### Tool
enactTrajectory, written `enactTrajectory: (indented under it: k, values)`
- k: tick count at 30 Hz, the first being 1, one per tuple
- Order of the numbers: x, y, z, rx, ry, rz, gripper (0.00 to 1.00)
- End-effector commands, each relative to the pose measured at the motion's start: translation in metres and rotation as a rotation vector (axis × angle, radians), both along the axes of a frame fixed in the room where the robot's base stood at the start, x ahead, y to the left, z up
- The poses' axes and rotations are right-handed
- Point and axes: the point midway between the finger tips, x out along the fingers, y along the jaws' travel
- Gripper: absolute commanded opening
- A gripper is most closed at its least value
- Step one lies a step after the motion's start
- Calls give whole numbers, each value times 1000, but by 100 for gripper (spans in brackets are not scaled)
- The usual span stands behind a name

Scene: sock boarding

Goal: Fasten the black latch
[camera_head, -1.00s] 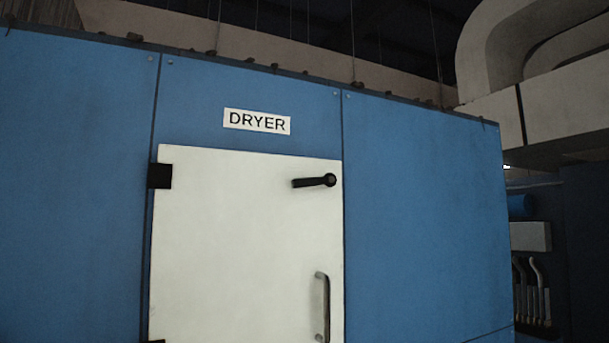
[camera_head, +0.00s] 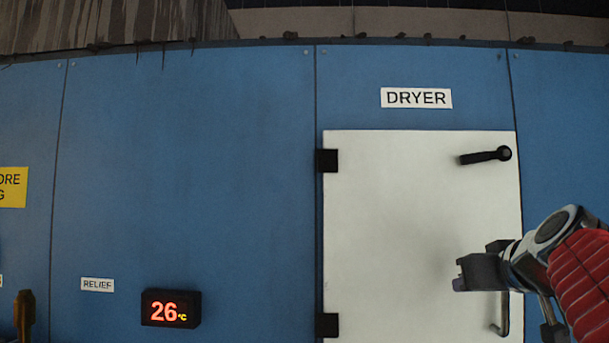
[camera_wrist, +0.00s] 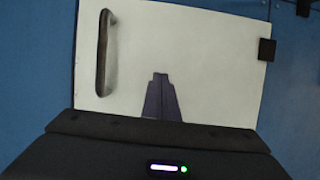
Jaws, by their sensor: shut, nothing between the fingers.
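The black latch (camera_head: 485,156) is a lever at the upper right of the white dryer door (camera_head: 400,230). Its pivot is at the right end and its arm points left, tilted slightly down. My gripper (camera_head: 462,273) is below the latch in the head view, in front of the door and partly over its handle (camera_head: 504,315). The gripper is shut and empty, apart from the latch. In the wrist view the shut fingers (camera_wrist: 161,80) show against the white door, with the handle (camera_wrist: 103,55) to their left. The latch is not in the wrist view.
Black hinges (camera_head: 327,161) are on the door's left edge. The door looks flush with the blue panel (camera_head: 190,180). A DRYER sign (camera_head: 416,98) is above the door.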

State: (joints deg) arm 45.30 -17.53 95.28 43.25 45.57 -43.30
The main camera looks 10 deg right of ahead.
Motion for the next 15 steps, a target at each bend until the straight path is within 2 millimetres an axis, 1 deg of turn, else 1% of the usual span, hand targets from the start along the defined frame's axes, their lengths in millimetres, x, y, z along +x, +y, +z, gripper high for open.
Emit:
enactTrajectory:
  k: [1,5,6,8,9,11,12,15]
  values:
    - [-3,-3,16,-13,-39,3,0]
    - [-11,-8,64,-64,-163,24,0]
    - [-15,-9,80,-84,-204,28,0]
    - [-22,-11,105,-116,-265,34,0]
    - [-27,-13,121,-140,-306,35,0]
    - [-35,-14,146,-178,-368,35,0]
    - [-42,-15,162,-203,-408,35,0]
    - [-58,-16,200,-268,-501,29,0]
